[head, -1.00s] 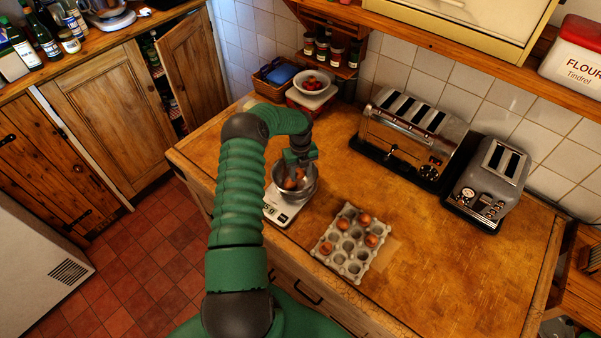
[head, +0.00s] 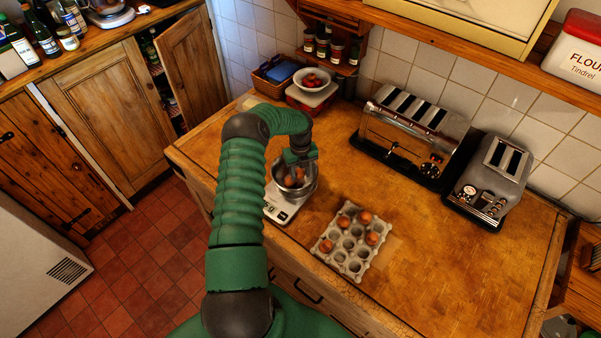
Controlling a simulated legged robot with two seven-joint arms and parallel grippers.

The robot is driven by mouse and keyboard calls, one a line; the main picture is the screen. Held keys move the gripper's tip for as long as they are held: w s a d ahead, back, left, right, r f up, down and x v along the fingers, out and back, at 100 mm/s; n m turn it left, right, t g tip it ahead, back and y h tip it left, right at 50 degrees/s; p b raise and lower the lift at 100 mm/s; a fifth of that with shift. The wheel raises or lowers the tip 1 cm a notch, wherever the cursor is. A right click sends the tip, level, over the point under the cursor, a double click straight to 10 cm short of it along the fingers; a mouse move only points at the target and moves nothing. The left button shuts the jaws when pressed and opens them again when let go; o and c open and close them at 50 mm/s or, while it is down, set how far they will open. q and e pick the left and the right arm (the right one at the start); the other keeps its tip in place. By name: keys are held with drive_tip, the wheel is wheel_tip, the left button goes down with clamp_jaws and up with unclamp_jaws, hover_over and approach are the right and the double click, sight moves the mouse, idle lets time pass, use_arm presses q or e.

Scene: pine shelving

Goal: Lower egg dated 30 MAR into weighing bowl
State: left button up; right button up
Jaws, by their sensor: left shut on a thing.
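My left gripper (head: 299,168) points down into the metal weighing bowl (head: 306,190). It is shut on a brown egg (head: 300,173), which is within the bowl's rim and mostly hidden by the fingers. Another brown egg (head: 289,181) shows in the bowl. I cannot tell whether the held egg touches the bowl or the other egg. No date stamp is legible. The bowl stands on a white scale (head: 276,208) whose display is partly visible. My right gripper is out of view.
A grey egg carton (head: 352,262) with several brown eggs and empty cups sits right of the scale. Two toasters (head: 412,137) (head: 490,180) stand against the tiled wall. A white bowl (head: 312,86) of red things stands behind. The counter's right front is clear.

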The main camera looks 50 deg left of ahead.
use_arm(q)
drive_tip(key=shift+f, duration=0.25)
drive_tip(key=o, duration=0.8)
drive_tip(key=shift+o, duration=0.2)
drive_tip(key=shift+r, duration=0.1)
